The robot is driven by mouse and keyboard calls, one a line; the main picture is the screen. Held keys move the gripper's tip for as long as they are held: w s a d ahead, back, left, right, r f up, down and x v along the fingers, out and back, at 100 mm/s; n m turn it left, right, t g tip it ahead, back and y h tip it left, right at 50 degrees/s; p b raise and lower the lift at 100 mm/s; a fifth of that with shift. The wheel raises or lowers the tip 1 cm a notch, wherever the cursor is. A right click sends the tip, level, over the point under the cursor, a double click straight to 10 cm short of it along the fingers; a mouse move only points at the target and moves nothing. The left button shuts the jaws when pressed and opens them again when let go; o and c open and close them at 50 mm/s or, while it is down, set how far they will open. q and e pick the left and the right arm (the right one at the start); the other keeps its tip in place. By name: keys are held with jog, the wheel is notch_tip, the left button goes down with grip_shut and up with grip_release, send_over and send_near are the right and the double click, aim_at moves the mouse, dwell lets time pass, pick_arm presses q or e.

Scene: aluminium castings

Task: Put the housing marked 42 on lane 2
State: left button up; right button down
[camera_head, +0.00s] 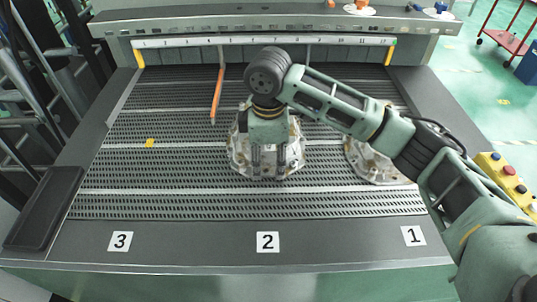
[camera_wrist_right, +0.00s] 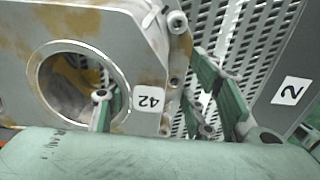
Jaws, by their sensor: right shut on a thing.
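The housing marked 42 (camera_head: 240,160) is a pale, brown-stained casting in the middle of the slotted table, behind the label 2 (camera_head: 267,243). In the right wrist view its tag 42 (camera_wrist_right: 149,101) appears upside down beside a round bore. My right gripper (camera_head: 268,160) is over the housing and shut on its wall; in the wrist view (camera_wrist_right: 160,112) one finger is inside the bore and the other outside. I cannot tell whether the housing touches the table. A second housing (camera_head: 372,165) stands behind label 1 (camera_head: 413,236), partly hidden by my right arm. My left gripper is not in view.
An orange stick (camera_head: 217,95) lies towards the back, left of the held housing. A small yellow block (camera_head: 150,143) sits behind label 3 (camera_head: 120,241). A black tray (camera_head: 68,183) is at the left edge. A numbered strip (camera_head: 235,41) crosses the back. Lane 3 is mostly clear.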

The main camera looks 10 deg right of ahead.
jog(key=shift+w+r, duration=0.1)
jog(key=c, duration=1.2)
grip_release()
jog(key=o, duration=0.4)
jog(key=shift+s, duration=0.2)
jog(key=shift+c, duration=0.2)
jog(key=shift+w+r, duration=0.1)
jog(key=shift+r, duration=0.25)
jog(key=r+b, duration=0.1)
jog(key=r, duration=1)
jog(key=shift+s+r, duration=0.1)
jog(key=shift+s, duration=0.1)
